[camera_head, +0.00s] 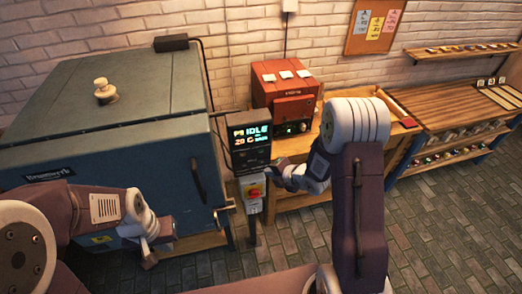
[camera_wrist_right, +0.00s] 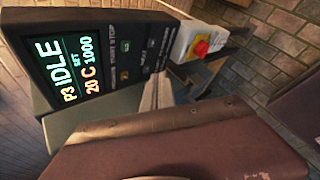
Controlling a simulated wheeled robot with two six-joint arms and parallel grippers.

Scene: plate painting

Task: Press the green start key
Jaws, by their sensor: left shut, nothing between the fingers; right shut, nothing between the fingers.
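The kiln controller (camera_head: 250,145) is a dark box on a post at the front right corner of the blue kiln. Its screen reads IDLE and 20 C, with set 1000 in the right wrist view. The green start key (camera_wrist_right: 126,46) shows on its panel beside the screen. My right gripper (camera_head: 277,168) is shut and empty, close to the controller's lower right side. In the right wrist view its fingers (camera_wrist_right: 157,93) point toward the panel; I cannot tell whether they touch it. My left gripper (camera_head: 149,261) is shut and empty, low before the kiln.
A red emergency knob on a yellow and white box (camera_head: 253,191) hangs below the controller. The large blue kiln (camera_head: 120,120) stands left. A red small oven (camera_head: 288,95) sits on a wooden bench behind. Shelves (camera_head: 455,115) stand right; the brick floor (camera_head: 440,220) is clear.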

